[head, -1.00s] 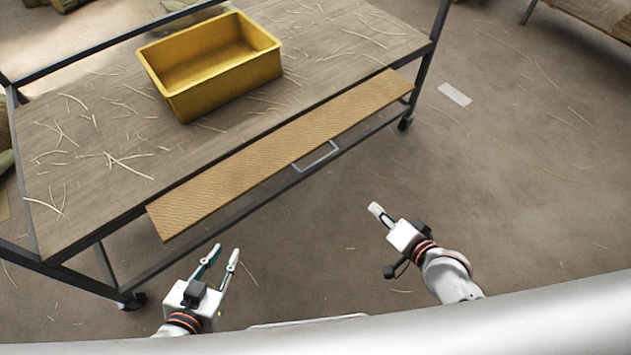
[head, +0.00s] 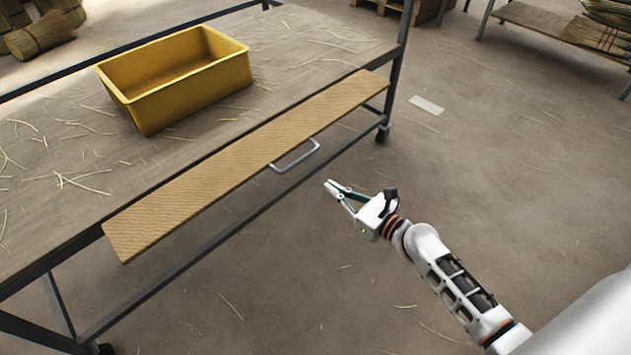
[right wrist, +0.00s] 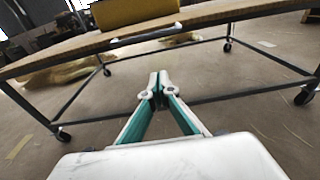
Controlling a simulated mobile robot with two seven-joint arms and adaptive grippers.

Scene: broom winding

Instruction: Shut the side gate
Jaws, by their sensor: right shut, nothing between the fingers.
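The side gate is a long tan ribbed panel (head: 215,174) along the near side of the table (head: 40,205). It juts outward from the tabletop edge, tilted away from upright. A grey metal handle (head: 297,158) sticks out from its outer edge. In the right wrist view the handle (right wrist: 146,36) is ahead and above my fingertips. My right gripper (head: 332,186) is shut and empty, a short way to the right of and below the handle, apart from it. It also shows in the right wrist view (right wrist: 155,85). My left gripper is out of view.
A yellow bin (head: 180,85) stands on the table, with straw scattered around it. The table has dark metal legs on castors (head: 382,132). A rack with bundled brooms (head: 560,25) is at the back right. The floor near my right arm is open.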

